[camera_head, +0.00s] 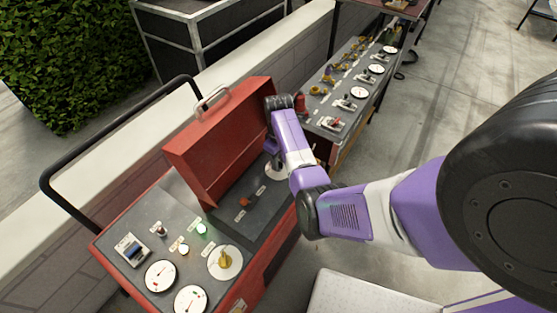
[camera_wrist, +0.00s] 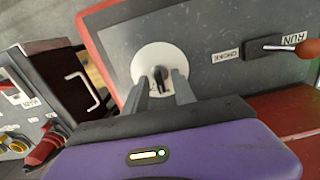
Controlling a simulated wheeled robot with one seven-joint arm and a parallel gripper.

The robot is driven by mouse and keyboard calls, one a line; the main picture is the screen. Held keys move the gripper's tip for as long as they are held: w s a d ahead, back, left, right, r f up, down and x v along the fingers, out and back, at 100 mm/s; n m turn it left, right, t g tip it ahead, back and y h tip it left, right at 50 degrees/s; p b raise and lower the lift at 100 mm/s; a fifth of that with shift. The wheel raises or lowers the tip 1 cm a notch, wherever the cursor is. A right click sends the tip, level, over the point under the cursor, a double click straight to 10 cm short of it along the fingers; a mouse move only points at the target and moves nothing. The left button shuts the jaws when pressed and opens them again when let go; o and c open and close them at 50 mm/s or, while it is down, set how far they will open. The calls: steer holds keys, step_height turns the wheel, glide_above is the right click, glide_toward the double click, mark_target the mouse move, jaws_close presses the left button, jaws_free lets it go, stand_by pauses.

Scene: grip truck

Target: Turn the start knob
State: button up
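A small black knob (camera_wrist: 158,80) sits on a round white dial plate (camera_wrist: 148,57) on the dark panel of the red machine. No start label is readable beside it. In the head view, part of this white plate (camera_head: 277,174) shows under my gripper (camera_head: 274,152). In the wrist view, my gripper (camera_wrist: 158,90) is open, with one grey finger on each side of the knob. I cannot tell whether the fingers touch it.
A red-tipped lever (camera_wrist: 305,48) stands by the CHOKE and RUN labels. The raised red lid (camera_head: 215,140) is close beside my arm. A yellow knob (camera_head: 225,262) and gauges (camera_head: 160,276) are on the front panel. A second control panel (camera_head: 350,85) stands behind.

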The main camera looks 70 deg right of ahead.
jaws_close()
steer(key=shift+r+n, duration=0.1)
steer(key=shift+n, duration=0.2)
steer(key=n+p, duration=0.2)
steer(key=n, duration=0.1)
steer(key=shift+n, duration=0.3)
steer(key=n+p, duration=0.1)
steer(key=n, duration=0.3)
steer(key=shift+n, duration=0.3)
stand_by(0.3)
jaws_free()
